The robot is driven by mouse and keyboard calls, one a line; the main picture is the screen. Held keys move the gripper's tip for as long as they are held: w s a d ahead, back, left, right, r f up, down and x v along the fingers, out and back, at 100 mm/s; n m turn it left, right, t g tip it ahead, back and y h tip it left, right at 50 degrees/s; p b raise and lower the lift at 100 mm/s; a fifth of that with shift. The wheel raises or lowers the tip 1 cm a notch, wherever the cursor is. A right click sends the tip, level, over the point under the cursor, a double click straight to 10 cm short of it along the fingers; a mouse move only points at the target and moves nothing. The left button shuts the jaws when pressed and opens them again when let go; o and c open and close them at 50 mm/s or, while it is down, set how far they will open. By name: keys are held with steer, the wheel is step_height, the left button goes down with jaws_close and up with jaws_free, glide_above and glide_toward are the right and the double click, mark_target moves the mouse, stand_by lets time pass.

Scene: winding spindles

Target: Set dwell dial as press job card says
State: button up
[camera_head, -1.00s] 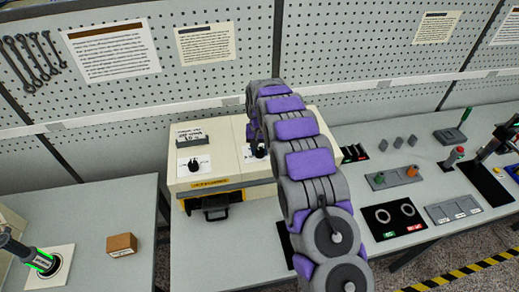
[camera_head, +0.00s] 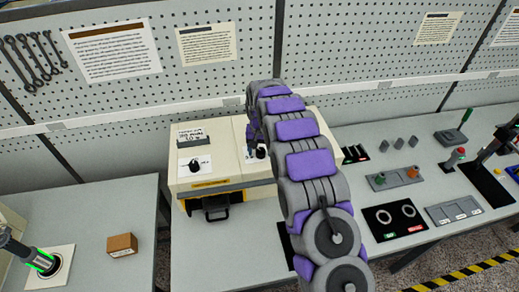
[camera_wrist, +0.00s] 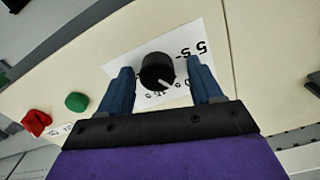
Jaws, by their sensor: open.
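The cream press box (camera_head: 222,165) stands on the middle bench with two black knobs on its top. The left knob (camera_head: 194,165) is in plain view. The right knob (camera_head: 260,152) is partly hidden by my arm in the head view. A small white card (camera_head: 190,134) with black print is at the back left of the box; its print is too small to read surely. In the wrist view, my gripper (camera_wrist: 160,74) is open, with its blue fingers on either side of a black dial knob (camera_wrist: 155,66). The knob's white pointer line points toward the lower right, over a printed white scale (camera_wrist: 210,42).
A green button (camera_wrist: 76,102) and a red one (camera_wrist: 36,122) show at the left of the wrist view. A brown block (camera_head: 122,244) lies on the left bench. A ring tray (camera_head: 395,216) and a grey button panel (camera_head: 394,178) lie right of my arm.

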mark_target(260, 150)
steer(key=shift+d+r, duration=0.1)
step_height(260, 150, up, 17)
stand_by(0.6)
steer(key=shift+w, duration=0.1)
stand_by(0.3)
